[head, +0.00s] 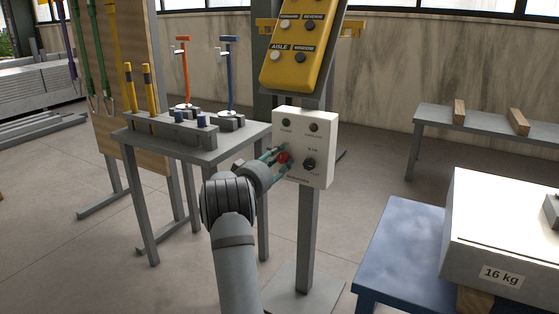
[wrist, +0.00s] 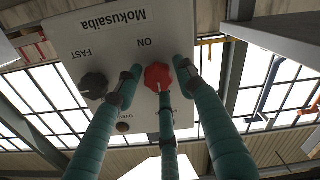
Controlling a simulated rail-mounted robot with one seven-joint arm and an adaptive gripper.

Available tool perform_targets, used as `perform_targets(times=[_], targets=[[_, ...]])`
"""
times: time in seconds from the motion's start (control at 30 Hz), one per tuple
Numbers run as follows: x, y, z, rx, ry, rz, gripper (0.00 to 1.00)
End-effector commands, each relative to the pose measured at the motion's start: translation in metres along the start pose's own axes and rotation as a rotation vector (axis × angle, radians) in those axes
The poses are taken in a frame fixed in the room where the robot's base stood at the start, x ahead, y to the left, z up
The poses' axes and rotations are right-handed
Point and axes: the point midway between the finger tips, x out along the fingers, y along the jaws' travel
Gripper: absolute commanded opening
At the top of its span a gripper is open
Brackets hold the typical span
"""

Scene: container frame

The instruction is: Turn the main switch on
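A white control box (head: 318,155) stands on a grey post in the head view. It carries a red knob (head: 283,157) at lower left and a black knob (head: 309,164) to the right. In the wrist view the box (wrist: 185,20) appears upside down, with the label ON beside the red knob (wrist: 157,74). A pale mark shows on the knob's side away from ON. My gripper (head: 277,158) has its green fingers spread around the red knob. In the wrist view my gripper (wrist: 158,80) shows narrow gaps between the outer fingertips and the knob; contact by the middle finger is unclear.
A yellow button panel (head: 300,45) is mounted above the box. A grey table (head: 230,143) with red and blue hooked stands is at left. A blue table (head: 400,245) and a white 16 kg block (head: 500,225) are at right. Open floor lies between.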

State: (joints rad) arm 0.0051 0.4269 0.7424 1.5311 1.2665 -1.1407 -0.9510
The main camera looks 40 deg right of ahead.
Motion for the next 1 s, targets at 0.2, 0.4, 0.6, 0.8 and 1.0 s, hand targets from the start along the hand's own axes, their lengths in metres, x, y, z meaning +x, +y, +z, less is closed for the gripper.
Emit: perform_targets(times=[0.2, 0.4, 0.6, 0.8, 1.0], targets=[[-0.0003, -0.0001, -0.0004, 0.000, 0.001, 0.000, 0.24], [-0.0005, -0.0004, -0.0013, 0.000, 0.003, -0.001, 0.13], [-0.0008, -0.0006, -0.0025, 0.000, 0.005, -0.001, 0.33], [-0.0007, -0.0004, -0.0020, 0.000, 0.004, -0.001, 0.45], [-0.0004, -0.0001, -0.0007, 0.000, 0.001, 0.000, 0.48]])
